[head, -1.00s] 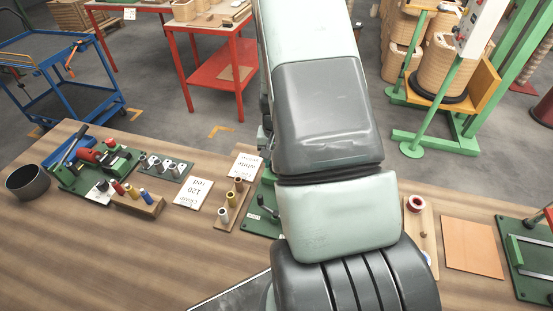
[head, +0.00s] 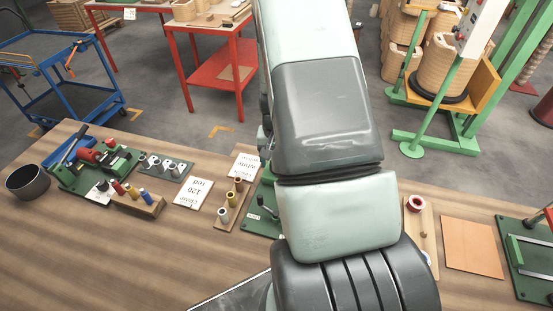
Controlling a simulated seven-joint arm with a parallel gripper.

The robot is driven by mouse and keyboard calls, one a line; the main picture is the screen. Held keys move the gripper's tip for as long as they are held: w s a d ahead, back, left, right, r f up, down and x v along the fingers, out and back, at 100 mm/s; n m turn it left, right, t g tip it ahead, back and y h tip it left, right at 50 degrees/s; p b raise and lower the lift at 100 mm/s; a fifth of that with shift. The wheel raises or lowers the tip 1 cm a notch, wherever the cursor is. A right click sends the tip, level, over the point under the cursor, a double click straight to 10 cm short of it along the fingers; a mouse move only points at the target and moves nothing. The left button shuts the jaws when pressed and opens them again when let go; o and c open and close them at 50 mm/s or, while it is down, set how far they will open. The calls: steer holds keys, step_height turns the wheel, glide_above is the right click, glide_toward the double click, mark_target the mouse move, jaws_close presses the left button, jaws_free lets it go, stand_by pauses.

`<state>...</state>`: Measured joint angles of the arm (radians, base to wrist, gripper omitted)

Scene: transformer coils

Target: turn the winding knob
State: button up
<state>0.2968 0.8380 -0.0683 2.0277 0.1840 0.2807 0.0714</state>
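A green device base (head: 262,220) stands on the bench, mostly hidden behind my arm. A dark lever or handle with a rounded end (head: 265,204) shows at its left; I cannot tell whether this is the winding knob. My arm crosses the middle of the view and covers the area behind it. My gripper is not visible, so its place relative to the knob and its opening are hidden.
To the left are a board with spools (head: 229,206), white cards (head: 193,193), a spool block (head: 137,203), a green-based machine (head: 85,178) and a dark bowl (head: 27,182). To the right are a red-rimmed spool (head: 416,204), an orange-brown sheet (head: 472,246) and a green fixture (head: 530,268). The front left bench is clear.

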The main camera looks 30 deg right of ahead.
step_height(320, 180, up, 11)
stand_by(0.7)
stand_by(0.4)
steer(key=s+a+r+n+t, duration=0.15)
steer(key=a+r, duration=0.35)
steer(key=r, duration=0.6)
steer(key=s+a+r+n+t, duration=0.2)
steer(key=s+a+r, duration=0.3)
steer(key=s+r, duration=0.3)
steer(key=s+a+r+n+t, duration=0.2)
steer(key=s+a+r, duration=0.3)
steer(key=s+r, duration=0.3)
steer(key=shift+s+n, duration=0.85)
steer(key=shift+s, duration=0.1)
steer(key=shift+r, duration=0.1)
